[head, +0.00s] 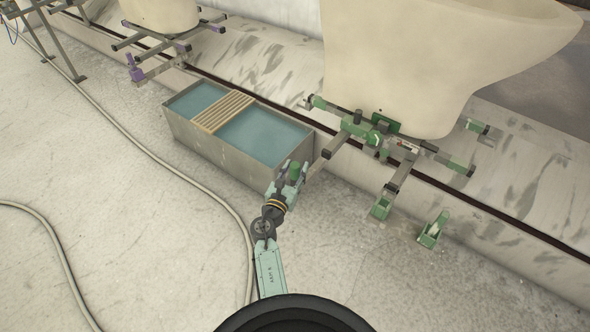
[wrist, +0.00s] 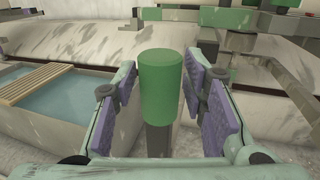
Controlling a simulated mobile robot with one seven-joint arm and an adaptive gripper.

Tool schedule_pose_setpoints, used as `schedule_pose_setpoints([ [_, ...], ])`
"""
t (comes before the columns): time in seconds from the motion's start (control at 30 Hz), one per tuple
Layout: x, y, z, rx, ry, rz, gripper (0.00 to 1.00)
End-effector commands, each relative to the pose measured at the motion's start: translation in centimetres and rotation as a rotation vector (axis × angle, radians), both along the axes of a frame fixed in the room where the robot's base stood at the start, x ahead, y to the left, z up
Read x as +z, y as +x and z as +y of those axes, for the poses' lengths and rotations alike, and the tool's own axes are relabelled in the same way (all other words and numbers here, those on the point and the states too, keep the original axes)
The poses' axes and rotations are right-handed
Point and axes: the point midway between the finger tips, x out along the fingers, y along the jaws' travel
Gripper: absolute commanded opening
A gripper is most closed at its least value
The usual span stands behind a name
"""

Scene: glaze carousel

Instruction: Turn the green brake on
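A green cylindrical grip on a grey stem, seemingly the handle of the green brake, stands between my fingers in the wrist view (wrist: 161,86). In the head view my gripper (head: 290,177) is beside the tank's right corner. The lower stem is partly hidden.
A grey tank (head: 217,153) of blue water with a slatted wooden board (head: 222,111) stands left of my gripper. A large cream vessel (head: 385,70) sits on the green carriage. A green bracket (head: 432,231) is on the right. A hose (head: 165,158) crosses the open floor at left.

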Motion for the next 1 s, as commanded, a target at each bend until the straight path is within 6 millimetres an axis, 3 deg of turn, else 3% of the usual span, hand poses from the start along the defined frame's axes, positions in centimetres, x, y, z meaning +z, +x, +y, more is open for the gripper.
schedule_pose_setpoints([
  [0.53, 0.0, -0.02, 0.03, 0.0, 0.0, 0.0, 0.0],
  [1.0, 0.01, 0.04, 0.05, 0.0, -0.001, 0.0, 0.0],
])
